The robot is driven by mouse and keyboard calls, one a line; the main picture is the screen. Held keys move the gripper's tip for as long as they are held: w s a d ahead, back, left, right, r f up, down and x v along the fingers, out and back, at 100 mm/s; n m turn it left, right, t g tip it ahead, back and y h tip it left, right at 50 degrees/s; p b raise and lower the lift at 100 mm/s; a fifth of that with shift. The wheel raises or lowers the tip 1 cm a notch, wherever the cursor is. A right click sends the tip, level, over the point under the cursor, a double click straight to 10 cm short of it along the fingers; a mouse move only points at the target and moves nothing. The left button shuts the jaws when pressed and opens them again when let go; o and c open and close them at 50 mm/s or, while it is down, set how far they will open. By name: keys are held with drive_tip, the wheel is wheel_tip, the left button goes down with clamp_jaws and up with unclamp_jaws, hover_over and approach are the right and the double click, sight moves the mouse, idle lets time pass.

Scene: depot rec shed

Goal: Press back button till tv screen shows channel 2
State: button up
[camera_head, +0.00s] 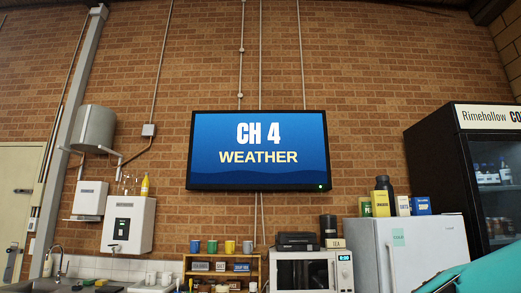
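A wall-mounted TV (258,177) hangs on the brick wall near the middle of the view. Its blue screen reads "CH 4" in white with "WEATHER" in pale yellow below. A small green light (320,187) glows at its lower right corner. No remote or back button can be made out in this view. My gripper is not in view.
Below the TV are a wooden shelf (255,266) with mugs on top and a microwave (290,274). A white fridge (372,256) and a dark drinks cooler (455,185) stand to the right. A teal surface (490,277) fills the lower right corner. A sink tap (58,260) is at left.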

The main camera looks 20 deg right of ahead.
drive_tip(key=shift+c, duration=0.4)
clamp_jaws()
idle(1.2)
